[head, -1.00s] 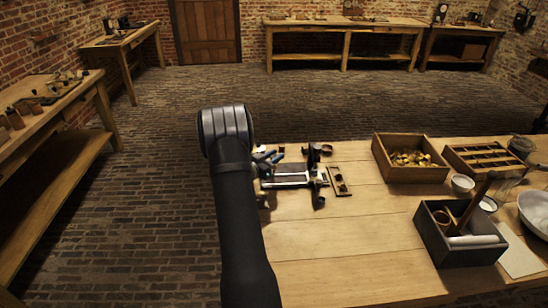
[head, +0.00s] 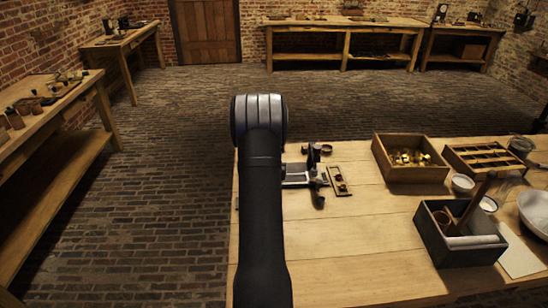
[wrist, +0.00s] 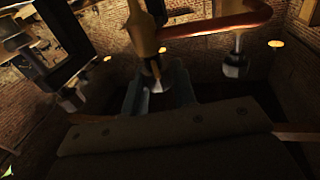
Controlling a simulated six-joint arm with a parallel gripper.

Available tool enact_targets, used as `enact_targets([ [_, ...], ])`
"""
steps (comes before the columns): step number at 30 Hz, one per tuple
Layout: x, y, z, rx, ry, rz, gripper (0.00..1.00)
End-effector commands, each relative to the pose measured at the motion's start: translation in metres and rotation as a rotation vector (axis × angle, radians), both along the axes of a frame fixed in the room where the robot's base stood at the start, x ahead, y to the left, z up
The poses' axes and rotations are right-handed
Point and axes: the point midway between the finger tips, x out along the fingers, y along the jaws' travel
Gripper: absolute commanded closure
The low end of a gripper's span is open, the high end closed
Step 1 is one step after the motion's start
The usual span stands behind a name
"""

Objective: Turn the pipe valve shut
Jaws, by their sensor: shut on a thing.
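In the wrist view, a brass fitting (wrist: 143,38) hangs at the top middle, with a curved copper pipe (wrist: 218,24) running right from it. My gripper (wrist: 157,88) shows as blue-grey fingers just under the fitting, shut around a small part at its lower end. The dim light hides the exact contact and any valve handle. In the head view, my arm hides the gripper and covers the left side of a small dark metal apparatus (head: 317,158) on the bench. I cannot tell how far the valve is turned.
The wooden bench (head: 330,235) has clear room in front of the apparatus. A small wooden tray (head: 339,181) lies close to its right. A wooden box of brass pieces (head: 378,160), a compartment tray (head: 460,160) and a dark box (head: 430,240) stand farther right.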

Motion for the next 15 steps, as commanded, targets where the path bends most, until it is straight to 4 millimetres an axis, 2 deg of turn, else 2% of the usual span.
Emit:
enact_targets([
  [15,-0.0009,-0.002,-0.0024,0.0,0.005,0.354,0.98],
])
